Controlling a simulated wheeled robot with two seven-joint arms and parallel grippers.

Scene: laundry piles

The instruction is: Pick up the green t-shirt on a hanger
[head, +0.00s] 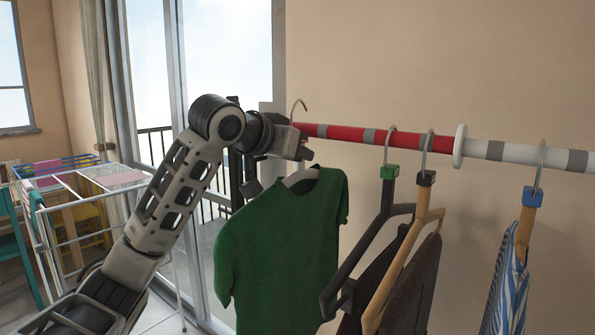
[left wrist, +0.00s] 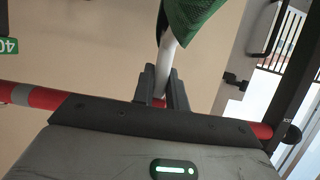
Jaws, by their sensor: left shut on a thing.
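The green t-shirt (head: 285,245) hangs from a pale hanger (head: 301,178) at the left end of the rail in the head view. My left gripper (head: 306,150) is shut on the hanger's upper part, just above the shirt's collar. The hanger's metal hook (head: 298,105) sticks up above my gripper and appears higher than the rail. In the left wrist view the fingers (left wrist: 160,88) close around the pale hanger (left wrist: 167,54), with a bit of the green shirt (left wrist: 193,22) beyond. My right gripper is not in view.
The red, white and grey rail (head: 340,133) runs to the right. On it hang a black hanger (head: 379,230) with a green tag, a wooden hanger (head: 415,220) with dark clothing and a blue-striped garment (head: 508,285). A drying rack (head: 85,215) stands at left.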

